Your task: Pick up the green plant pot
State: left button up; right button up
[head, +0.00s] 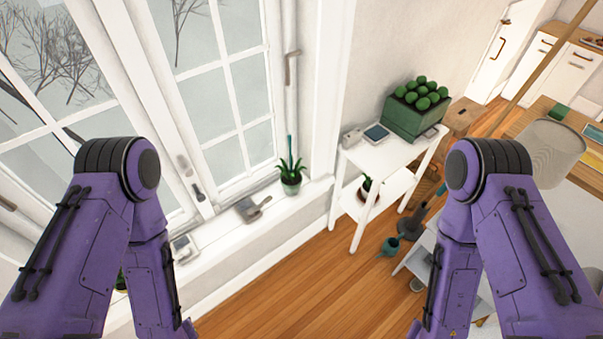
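A small green plant pot (291,187) with a spiky green plant in it stands upright on the white windowsill (235,232), near the sill's right end. A thin teal stick rises among its leaves. My two purple arms come in from the left and right sides of the head view and bend down out of the bottom of the picture. Neither gripper shows, and nothing is near the pot from my arms.
A dark grey object (249,210) and a small white framed item (184,248) sit on the sill. A white side table (405,150) bears a green crate (412,120) of round green things. A teal watering can (389,246) is on the floor. Wooden floor (300,290) is clear between my arms.

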aim_at(291, 183)
jog(key=z, duration=1.3)
jog(key=i, duration=1.65)
jog(key=z, duration=0.25)
jog(key=k, duration=0.65)
jog(key=u, duration=1.2)
